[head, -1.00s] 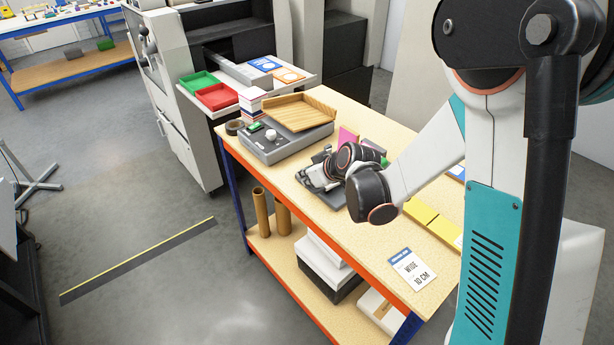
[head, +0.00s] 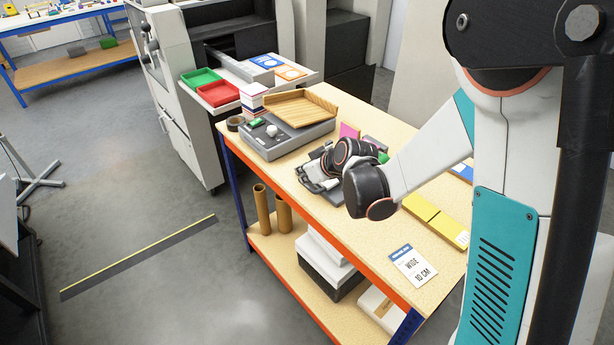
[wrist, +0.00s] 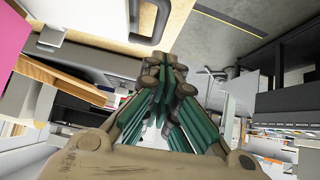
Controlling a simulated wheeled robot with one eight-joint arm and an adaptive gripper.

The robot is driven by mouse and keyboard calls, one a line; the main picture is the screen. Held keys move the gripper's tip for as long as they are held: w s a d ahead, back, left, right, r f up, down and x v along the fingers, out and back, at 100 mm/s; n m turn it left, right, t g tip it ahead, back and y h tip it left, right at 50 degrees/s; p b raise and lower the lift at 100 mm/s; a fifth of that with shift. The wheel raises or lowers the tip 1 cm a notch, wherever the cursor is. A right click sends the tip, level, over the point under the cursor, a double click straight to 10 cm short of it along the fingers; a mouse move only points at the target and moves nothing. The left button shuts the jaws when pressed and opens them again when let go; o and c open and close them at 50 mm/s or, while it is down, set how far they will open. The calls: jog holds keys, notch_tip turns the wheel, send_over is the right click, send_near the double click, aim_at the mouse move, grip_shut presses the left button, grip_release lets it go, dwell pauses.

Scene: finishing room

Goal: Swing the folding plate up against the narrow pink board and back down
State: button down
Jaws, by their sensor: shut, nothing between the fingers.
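The pink board (head: 349,131) stands upright on the bench, just behind my wrist; a pink surface (wrist: 12,35) also shows at the left edge of the wrist view. My gripper (wrist: 168,68) is shut and empty, its fingertips close together. In the head view my wrist hides most of it above a low grey device (head: 309,184) with a handle at its front. In the wrist view a dark handle (wrist: 160,27) and a pale plate edge (wrist: 85,14) lie beyond the fingertips. How far the plate is tilted cannot be told; my arm covers much of it.
A grey unit with a wooden tray (head: 300,109) stands behind on the bench. A tape roll (head: 235,123) sits at the bench corner. Yellow blocks (head: 420,206) and a "WIDE 10 CM" card (head: 413,266) lie to the right. The bench front between device and card is clear.

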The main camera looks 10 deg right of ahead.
jog(key=a+p+v, duration=0.1)
jog(key=p+v, duration=0.1)
jog(key=v, duration=0.9)
jog(key=shift+r, duration=0.35)
